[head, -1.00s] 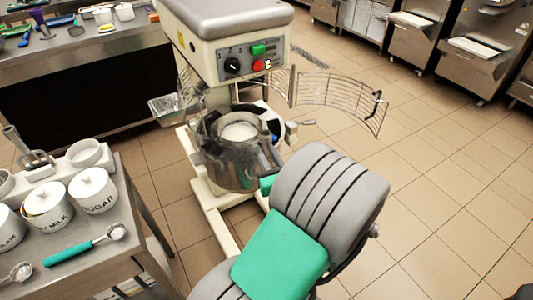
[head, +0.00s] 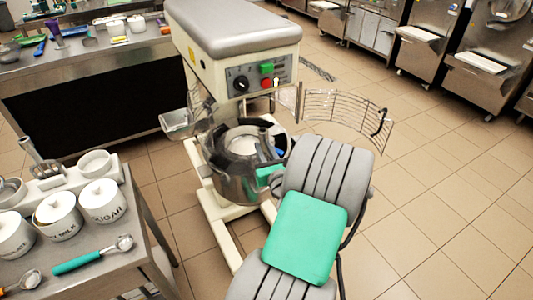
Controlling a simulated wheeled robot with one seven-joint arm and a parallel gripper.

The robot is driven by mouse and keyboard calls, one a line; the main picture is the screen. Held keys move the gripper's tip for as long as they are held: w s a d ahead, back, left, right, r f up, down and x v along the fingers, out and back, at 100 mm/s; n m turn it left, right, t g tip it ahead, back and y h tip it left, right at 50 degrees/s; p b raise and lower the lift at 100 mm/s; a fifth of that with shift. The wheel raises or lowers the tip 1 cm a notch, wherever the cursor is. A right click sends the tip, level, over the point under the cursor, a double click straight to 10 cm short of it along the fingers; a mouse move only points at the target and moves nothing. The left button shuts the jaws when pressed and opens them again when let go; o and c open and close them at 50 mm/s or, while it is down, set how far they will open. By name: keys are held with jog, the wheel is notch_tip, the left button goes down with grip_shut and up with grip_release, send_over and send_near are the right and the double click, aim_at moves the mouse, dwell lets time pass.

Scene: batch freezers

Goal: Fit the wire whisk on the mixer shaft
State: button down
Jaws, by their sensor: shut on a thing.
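The planetary mixer (head: 232,40) stands in the middle of the head view, with its steel bowl (head: 233,187) below the head and something white inside. My arm reaches from the bottom of the picture to the bowl. My gripper (head: 264,145) is at its far end, over the bowl's right side, small and partly hidden by my own wrist. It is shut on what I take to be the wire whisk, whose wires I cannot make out. The mixer shaft is hidden under the head, so I cannot tell how the whisk stands to it.
The wire bowl guard (head: 348,115) is swung open to the right. A steel table (head: 105,262) at left holds labelled white jars (head: 103,201), scoops and a white holder with a metal tool (head: 40,160). A counter (head: 100,65) stands behind. Tiled floor at right is clear.

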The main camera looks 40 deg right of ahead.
jog(key=r+p+x, duration=0.1)
jog(key=p+x, duration=0.2)
jog(key=x, duration=1.7)
jog(key=shift+d, duration=0.2)
dwell(0.4)
jog(key=shift+a, duration=0.1)
dwell(0.9)
jog(key=shift+r+p, duration=1.15)
jog(key=shift+p, duration=0.2)
dwell(1.2)
